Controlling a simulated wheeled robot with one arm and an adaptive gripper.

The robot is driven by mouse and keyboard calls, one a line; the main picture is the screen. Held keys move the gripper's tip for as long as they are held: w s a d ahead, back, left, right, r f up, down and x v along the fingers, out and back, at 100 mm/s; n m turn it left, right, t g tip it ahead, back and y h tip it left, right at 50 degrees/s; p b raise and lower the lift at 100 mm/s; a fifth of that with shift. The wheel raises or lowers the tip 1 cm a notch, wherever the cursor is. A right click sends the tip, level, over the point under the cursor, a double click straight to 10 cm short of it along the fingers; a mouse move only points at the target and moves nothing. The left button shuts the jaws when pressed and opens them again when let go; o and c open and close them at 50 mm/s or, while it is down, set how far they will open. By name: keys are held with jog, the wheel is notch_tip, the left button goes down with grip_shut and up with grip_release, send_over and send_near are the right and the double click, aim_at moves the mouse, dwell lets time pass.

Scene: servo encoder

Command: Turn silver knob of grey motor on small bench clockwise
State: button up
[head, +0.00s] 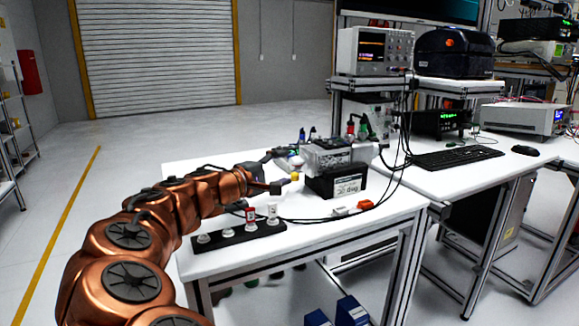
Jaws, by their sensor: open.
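The grey motor (328,158) sits in a black holder (320,186) with a white label on the small white bench (330,232). My gripper (287,166) reaches in from the left, its dark fingers spread apart at the motor's left end. A small pale part shows between the fingers at that end. It may be the silver knob, but it is too small and too covered to be sure. I cannot tell whether the fingers touch it. A small yellow spot shows at the lower finger.
A black strip (238,236) with several white-topped posts lies in front of my gripper. Black cables, a white connector (340,211) and an orange one (366,204) lie on the bench's right side. A desk with a keyboard (456,158) and an oscilloscope (375,51) stand right.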

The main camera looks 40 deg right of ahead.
jog(key=a, duration=0.7)
jog(key=shift+s+r, duration=0.2)
jog(key=shift+r, duration=0.05)
dwell(0.3)
